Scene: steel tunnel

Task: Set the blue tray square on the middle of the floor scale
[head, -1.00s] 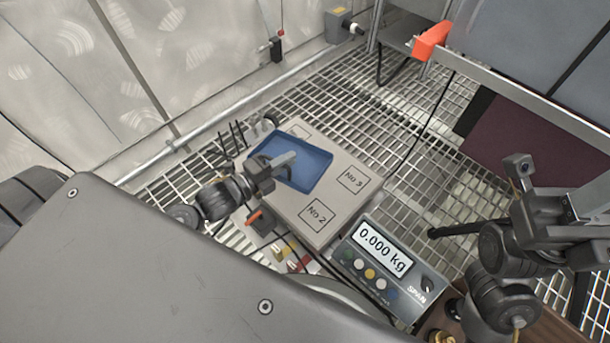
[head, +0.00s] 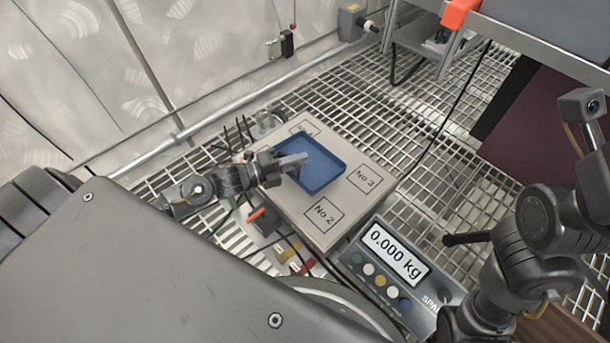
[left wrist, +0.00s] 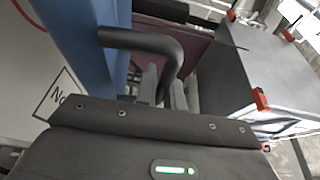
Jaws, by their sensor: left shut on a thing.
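The blue tray (head: 334,183) is a shallow open box over the pale top of the floor scale (head: 283,208), near its middle and slightly toward the back left. Its sides run roughly along the scale's edges. My left gripper (head: 293,162) is shut on the tray at its left side. In the left wrist view a blue tray wall (left wrist: 88,45) and a dark bent bar (left wrist: 150,40) show close to the jaws. I cannot tell whether the tray's underside touches the scale. My right arm (head: 540,235) is at the right; its jaws are out of view.
The scale's readout (head: 395,252) shows 0.000 kg. Printed squares No 2 (head: 323,213) and No 3 (head: 366,180) are uncovered. Cables and small coloured items (head: 285,250) lie in front of the scale. A metal wall (head: 160,60) stands behind at left; bare grating lies to the right.

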